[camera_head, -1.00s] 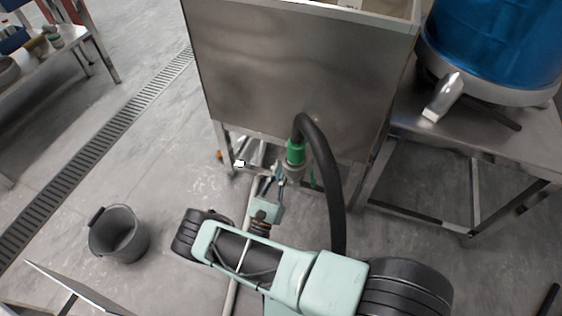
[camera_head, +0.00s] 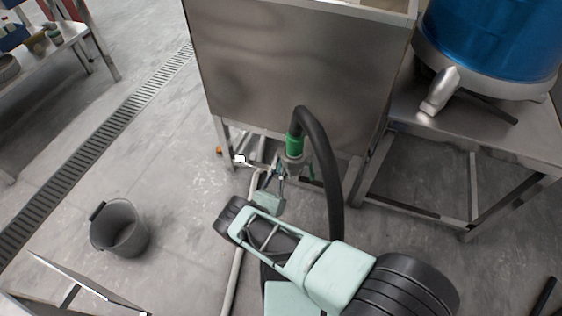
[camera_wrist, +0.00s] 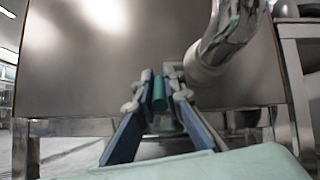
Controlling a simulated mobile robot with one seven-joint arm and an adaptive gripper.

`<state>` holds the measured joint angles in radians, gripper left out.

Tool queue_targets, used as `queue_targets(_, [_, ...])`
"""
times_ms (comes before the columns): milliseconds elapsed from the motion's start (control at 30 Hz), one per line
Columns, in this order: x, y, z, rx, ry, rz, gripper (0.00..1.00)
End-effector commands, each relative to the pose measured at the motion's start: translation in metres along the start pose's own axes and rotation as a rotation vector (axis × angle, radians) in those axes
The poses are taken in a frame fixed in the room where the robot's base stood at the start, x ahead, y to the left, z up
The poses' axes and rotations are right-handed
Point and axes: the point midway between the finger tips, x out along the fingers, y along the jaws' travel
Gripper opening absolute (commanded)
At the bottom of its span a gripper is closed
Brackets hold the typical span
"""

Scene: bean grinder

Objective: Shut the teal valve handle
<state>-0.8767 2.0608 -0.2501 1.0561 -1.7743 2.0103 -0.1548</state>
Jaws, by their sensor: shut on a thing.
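The teal valve handle (camera_wrist: 159,93) shows in the wrist view as a short upright teal bar between my fingertips. My gripper (camera_wrist: 157,100) is shut on it, with a finger on either side. In the head view my gripper (camera_head: 277,172) reaches up to the pipe fitting below the green hose collar (camera_head: 294,143). The handle is too small and covered there to make out. The valve body is mostly hidden behind my fingers.
A steel tank (camera_head: 290,70) stands on legs right behind the valve. A thick black hose (camera_head: 328,170) curves down close to the right of my gripper. A steel table (camera_head: 480,140) with a blue drum (camera_head: 490,40) stands at right. A dark bucket (camera_head: 120,230) stands on open floor at left.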

Motion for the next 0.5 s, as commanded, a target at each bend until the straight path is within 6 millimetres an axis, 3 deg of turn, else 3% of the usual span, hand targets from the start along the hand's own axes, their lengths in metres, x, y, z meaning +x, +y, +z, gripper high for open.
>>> queue_targets(200, [0.0018, -0.0005, 0.0012, -0.001, -0.004, -0.003, 0.0])
queue_targets(233, [0.0019, -0.0005, 0.0012, -0.001, -0.004, -0.003, 0.12])
queue_targets(367, [0.0015, -0.0003, 0.001, 0.0, -0.003, -0.002, 0.26])
queue_targets(500, [0.001, -0.0002, 0.0007, 0.0, -0.002, -0.001, 0.28])
